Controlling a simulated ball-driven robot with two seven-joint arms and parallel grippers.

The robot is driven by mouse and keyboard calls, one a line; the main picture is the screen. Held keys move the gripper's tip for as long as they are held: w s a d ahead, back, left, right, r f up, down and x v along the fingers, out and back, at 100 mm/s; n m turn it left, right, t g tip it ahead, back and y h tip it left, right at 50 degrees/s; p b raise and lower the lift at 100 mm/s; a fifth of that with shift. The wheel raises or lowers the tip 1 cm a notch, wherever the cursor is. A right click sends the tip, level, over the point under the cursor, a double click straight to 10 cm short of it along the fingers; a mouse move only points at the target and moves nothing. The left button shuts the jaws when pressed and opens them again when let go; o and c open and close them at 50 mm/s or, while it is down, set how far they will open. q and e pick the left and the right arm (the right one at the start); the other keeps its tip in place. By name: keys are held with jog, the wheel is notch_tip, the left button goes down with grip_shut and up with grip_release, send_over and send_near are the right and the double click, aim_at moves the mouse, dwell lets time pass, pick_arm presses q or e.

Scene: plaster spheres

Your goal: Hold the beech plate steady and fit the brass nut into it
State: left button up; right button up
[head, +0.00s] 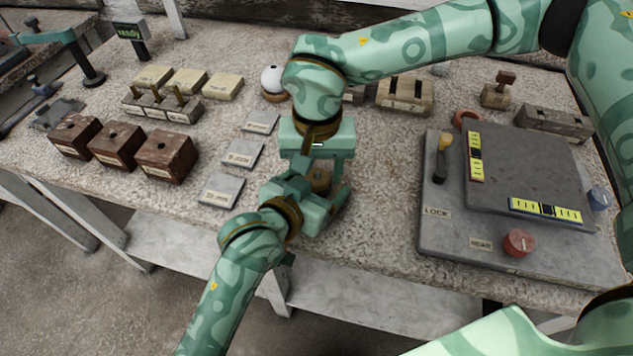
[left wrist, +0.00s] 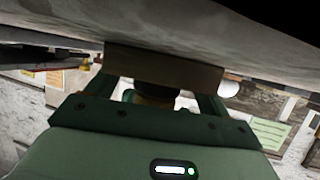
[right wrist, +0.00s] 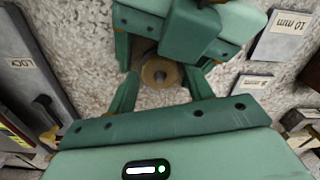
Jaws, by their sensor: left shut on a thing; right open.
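My left gripper (head: 322,193) reaches in from the lower left and is shut on a brown piece, seemingly the beech plate (head: 319,178). In the left wrist view the plate (left wrist: 165,68) shows edge-on as a brown band between the jaws. The right wrist view shows a round brown piece (right wrist: 150,72) with a dark centre; whether this is plate or nut I cannot tell. My right gripper (head: 317,160) is open just above, its fingers on either side of the round piece. I cannot pick out the brass nut for certain.
A grey panel (head: 440,240) with a knob and lever stands at the right. Grey labelled tiles (head: 242,153) lie left of my grippers, and brown blocks (head: 165,155) with holes stand farther left. Cream blocks and a white ball (head: 271,79) are behind. Bare speckled tabletop (head: 385,185) lies between grippers and panel.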

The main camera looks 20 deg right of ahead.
jog(key=c, duration=0.8)
jog(key=m, duration=0.4)
jog(key=shift+m, duration=0.3)
jog(key=shift+c, duration=0.3)
jog(key=m, duration=0.4)
jog(key=shift+m, duration=0.3)
jog(key=m, duration=0.4)
jog(key=shift+m, duration=0.3)
jog(key=m, duration=0.3)
jog(key=o, duration=1.1)
jog(key=shift+o, duration=0.2)
jog(key=shift+s, duration=0.1)
jog(key=shift+s+a, duration=0.1)
